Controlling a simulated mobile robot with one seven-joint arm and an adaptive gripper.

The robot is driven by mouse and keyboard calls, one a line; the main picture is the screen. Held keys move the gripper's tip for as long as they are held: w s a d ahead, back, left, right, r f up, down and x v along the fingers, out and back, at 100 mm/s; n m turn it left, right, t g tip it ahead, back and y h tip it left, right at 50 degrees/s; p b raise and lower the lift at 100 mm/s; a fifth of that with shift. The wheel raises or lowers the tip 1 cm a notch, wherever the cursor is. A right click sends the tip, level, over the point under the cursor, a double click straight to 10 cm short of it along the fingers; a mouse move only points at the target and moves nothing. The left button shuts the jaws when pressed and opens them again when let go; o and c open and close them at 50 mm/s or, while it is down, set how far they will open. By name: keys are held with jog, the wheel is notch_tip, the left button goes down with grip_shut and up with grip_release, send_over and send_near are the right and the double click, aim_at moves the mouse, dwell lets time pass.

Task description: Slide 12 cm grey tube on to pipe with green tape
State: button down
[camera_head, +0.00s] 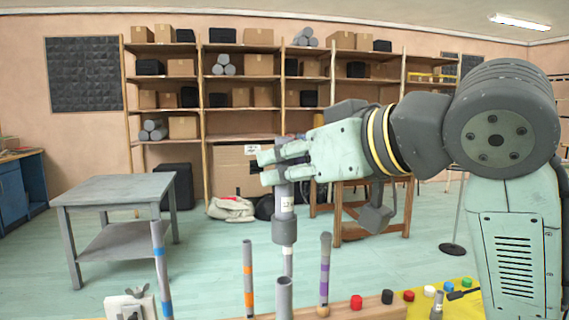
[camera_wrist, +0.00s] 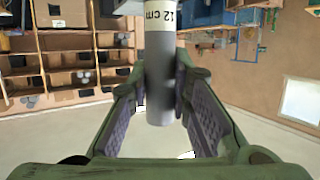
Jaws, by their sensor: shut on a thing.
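My gripper (camera_head: 268,167) is shut on an upright grey tube (camera_head: 284,190) that bears a white label reading 12. In the wrist view the tube (camera_wrist: 160,95) stands between the two fingers, and its label reads 12 cm. A wider dark grey collar (camera_head: 285,230) shows at the tube's lower part in the head view. A thin pale rod (camera_head: 288,262) shows directly below the collar; I cannot tell whether it goes inside. No green tape is visible, so I cannot tell which pipe carries it.
Upright pipes with blue tape (camera_head: 158,252), orange tape (camera_head: 249,272) and purple tape (camera_head: 325,276) stand around the held tube. A plain grey pipe (camera_head: 284,300) stands in front. Coloured caps lie at the lower right. A grey table (camera_head: 118,190) stands at left.

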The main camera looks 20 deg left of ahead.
aim_at(291, 227)
jog(key=shift+f+b, duration=1.9)
jog(key=shift+f, duration=0.85)
jog(key=shift+f+b, duration=1)
jog(key=shift+f, duration=0.6)
jog(key=c, duration=1.4)
grip_release()
jog(key=v, duration=1.2)
jog(key=shift+r, duration=0.1)
